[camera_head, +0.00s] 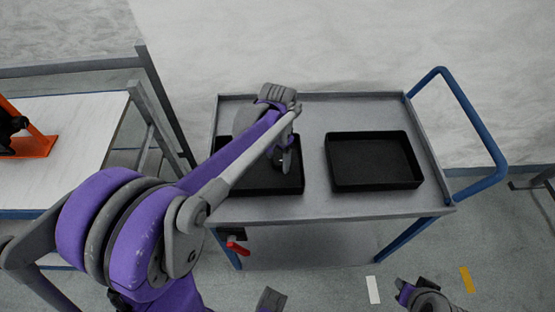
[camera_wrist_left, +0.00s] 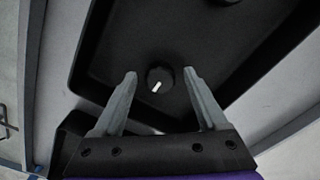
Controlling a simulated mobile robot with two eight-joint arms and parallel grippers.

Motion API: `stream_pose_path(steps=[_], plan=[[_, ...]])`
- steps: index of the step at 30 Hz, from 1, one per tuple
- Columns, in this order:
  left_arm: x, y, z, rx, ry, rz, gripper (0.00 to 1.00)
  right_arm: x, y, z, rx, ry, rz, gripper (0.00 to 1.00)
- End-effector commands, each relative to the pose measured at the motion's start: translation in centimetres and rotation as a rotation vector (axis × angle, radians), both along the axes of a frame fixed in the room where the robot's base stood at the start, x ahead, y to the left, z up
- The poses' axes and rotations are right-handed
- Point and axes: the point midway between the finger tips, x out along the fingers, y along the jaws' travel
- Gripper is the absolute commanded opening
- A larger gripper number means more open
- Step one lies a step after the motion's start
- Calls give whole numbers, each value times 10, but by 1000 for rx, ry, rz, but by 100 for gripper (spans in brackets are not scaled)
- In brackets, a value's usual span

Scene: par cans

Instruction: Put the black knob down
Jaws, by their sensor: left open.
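The black knob (camera_wrist_left: 160,77), round with a white pointer mark, sits on the floor of a black tray in the left wrist view. My left gripper (camera_wrist_left: 160,74) is open, with one finger on each side of the knob and a gap showing on both sides. In the head view my left gripper (camera_head: 283,160) reaches down into the left black tray (camera_head: 262,190); my arm hides much of that tray and the knob.
The trays stand on a grey cart (camera_head: 315,205) with a blue handle (camera_head: 468,115). The right black tray (camera_head: 372,160) looks empty. Another dark round object (camera_wrist_left: 228,2) shows at the wrist view's top edge. A white table (camera_head: 60,150) with an orange fixture (camera_head: 35,145) stands left.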

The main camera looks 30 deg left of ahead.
Motion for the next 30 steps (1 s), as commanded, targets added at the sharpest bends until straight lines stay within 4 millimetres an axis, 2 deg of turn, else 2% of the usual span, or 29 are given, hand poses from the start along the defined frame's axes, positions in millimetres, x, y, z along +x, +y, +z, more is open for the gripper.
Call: stream_pose_path(steps=[9, 16, 20, 23, 26, 30], plan=[[0, 0, 70, 0, 0, 0, 75, 2, 0, 9, 0, -3, 0, 27], [0, 0, 102, 0, 0, 0, 75, 2, 0, 12, 0, -5, 0, 27], [-5, -3, 107, 1, -11, 9, 75, 2, 0, 12, 0, -5, 0, 27], [-22, -12, 104, 6, -53, 39, 75, 2, 0, 12, 0, -5, 0, 27], [-51, -26, 94, 7, -129, 94, 75, 2, 0, 12, 0, -5, 0, 27], [-97, -45, 69, -8, -256, 191, 75, 2, 0, 12, 0, -5, 0, 27]])
